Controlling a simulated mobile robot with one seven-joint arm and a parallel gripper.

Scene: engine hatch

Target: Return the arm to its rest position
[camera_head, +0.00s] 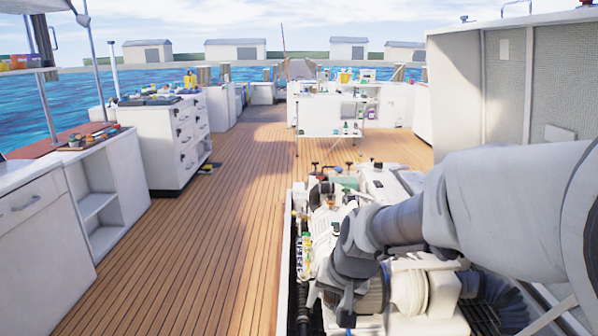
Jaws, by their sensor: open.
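My arm reaches in from the right edge of the head camera view, over the engine in the open hatch. My gripper (334,298) is at the lower middle, pointing down just above the white engine parts (408,290). Its fingers are small and partly lost against the engine, and nothing is seen held in it. The arm covers much of the engine's right side. I cannot tell how far the gripper is from the parts below it.
The raised hatch cover (505,90) stands at the right, close to my arm. A white drawer cabinet (165,142) and a low counter (75,190) line the left. A white workbench (330,110) stands behind. The wooden deck (215,250) left of the hatch is clear.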

